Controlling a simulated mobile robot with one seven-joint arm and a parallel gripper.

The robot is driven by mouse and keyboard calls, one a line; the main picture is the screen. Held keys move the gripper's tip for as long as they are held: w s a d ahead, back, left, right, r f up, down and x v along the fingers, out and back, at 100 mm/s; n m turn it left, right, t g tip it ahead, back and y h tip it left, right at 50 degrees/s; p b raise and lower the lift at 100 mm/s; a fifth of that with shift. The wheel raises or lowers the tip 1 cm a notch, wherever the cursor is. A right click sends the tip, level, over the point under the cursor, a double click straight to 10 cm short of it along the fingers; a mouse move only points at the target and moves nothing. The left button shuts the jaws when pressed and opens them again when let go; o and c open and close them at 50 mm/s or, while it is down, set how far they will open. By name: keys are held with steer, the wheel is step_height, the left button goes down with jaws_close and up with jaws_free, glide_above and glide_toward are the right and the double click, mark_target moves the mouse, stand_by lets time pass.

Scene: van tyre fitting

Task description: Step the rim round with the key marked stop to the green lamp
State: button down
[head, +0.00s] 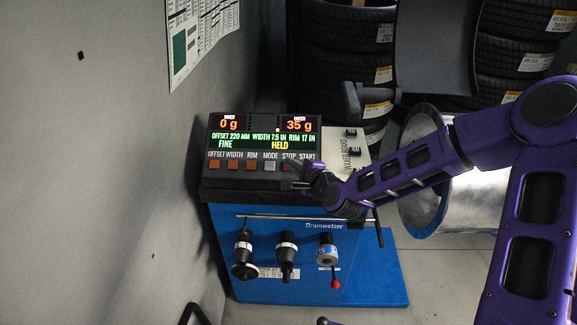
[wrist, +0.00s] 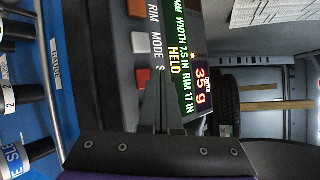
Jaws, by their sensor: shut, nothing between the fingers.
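The wheel balancer's panel (head: 262,183) carries a row of labelled keys under a lit display (head: 240,137). The display reads 0 g, 35 g, FINE and HELD. The red stop key (wrist: 142,77) shows in the wrist view beside the grey mode key (wrist: 140,42); in the head view my gripper (head: 291,164) partly covers it. My gripper is shut and empty, its tips (wrist: 164,80) close to the stop key and its label. I cannot tell whether they touch the key. A small yellow lamp (head: 278,129) shows on the display; I see no green lamp clearly. The silver rim (head: 425,190) is at right, partly behind my arm.
Several tools (head: 286,257) hang on the balancer's blue front (head: 310,285). A dark hood (head: 435,50) stands above the rim, with stacked tyres (head: 345,65) behind. A grey wall is close at left. Open floor (head: 450,270) shows at lower right.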

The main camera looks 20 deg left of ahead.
steer(key=shift+f, duration=0.1)
stand_by(0.7)
steer(key=shift+w+f+b, duration=0.25)
steer(key=shift+b, duration=0.15)
